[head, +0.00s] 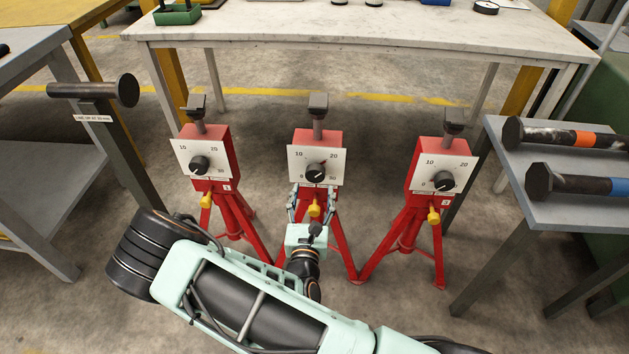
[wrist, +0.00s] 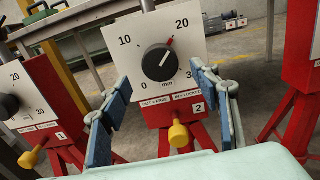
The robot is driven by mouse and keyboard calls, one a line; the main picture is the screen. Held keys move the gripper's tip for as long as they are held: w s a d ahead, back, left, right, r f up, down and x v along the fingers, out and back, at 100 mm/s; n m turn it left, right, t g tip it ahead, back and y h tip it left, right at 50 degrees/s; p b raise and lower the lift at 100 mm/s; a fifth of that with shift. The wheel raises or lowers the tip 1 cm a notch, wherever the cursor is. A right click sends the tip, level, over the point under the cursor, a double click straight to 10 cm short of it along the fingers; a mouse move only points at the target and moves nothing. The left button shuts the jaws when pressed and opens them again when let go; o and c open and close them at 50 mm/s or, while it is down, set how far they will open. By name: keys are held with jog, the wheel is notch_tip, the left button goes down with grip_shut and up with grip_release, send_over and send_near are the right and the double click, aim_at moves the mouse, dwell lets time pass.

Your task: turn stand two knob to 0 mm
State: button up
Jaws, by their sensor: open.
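Stand two (head: 319,138) is the red middle stand, with a "2" label in the wrist view. Its black knob (wrist: 159,63) sits on a white dial plate (wrist: 192,45) marked 0, 10, 20 and 30 mm. The knob's red pointer is tilted up and right, between 10 and 20 and nearer 20. A yellow lock pin (wrist: 179,135) sticks out below, under a label reading OUT=FREE, IN=LOCKED; I cannot tell if it is in or out. My gripper (head: 313,191) is open and empty in front of the stand. Its blue fingers (wrist: 160,80) are spread either side of the dial's lower part.
Stand one (head: 206,150) is to the left and stand three (head: 441,160) to the right, with similar dials. A white table (head: 350,30) is behind them.

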aim_at(315, 177)
jog(key=w+b, duration=0.1)
jog(key=w, duration=0.4)
jog(key=shift+w+d, duration=0.1)
jog(key=shift+w, duration=0.3)
jog(key=shift+c, duration=0.7)
jog(key=c, duration=1)
